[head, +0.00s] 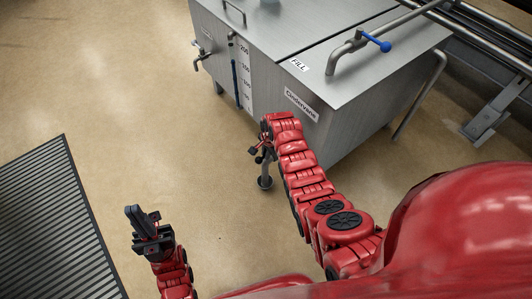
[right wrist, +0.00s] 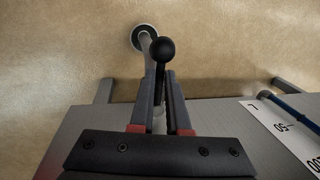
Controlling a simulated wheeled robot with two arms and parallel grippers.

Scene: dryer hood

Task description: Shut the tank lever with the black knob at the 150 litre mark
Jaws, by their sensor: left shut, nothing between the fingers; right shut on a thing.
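The steel tank (head: 288,92) stands at the top, with a numbered scale (head: 245,68) and a narrow sight tube (head: 235,75) on its side. Blue shows in the tube up to roughly the 150 mark; the exact level is too small to read. The lever's black knob (right wrist: 162,50) shows in the right wrist view, in front of the outlet pipe (right wrist: 148,50). My right gripper (head: 261,150) is shut on the lever below its knob; its fingers (right wrist: 161,92) are on both sides of the lever. My left gripper (head: 141,218) is shut and empty, away from the tank.
A blue-handled tap (head: 376,42) is on a pipe above the tank lid. Another small valve (head: 200,50) is on the tank's left. A dark floor grating (head: 45,220) lies at left; the floor between is clear.

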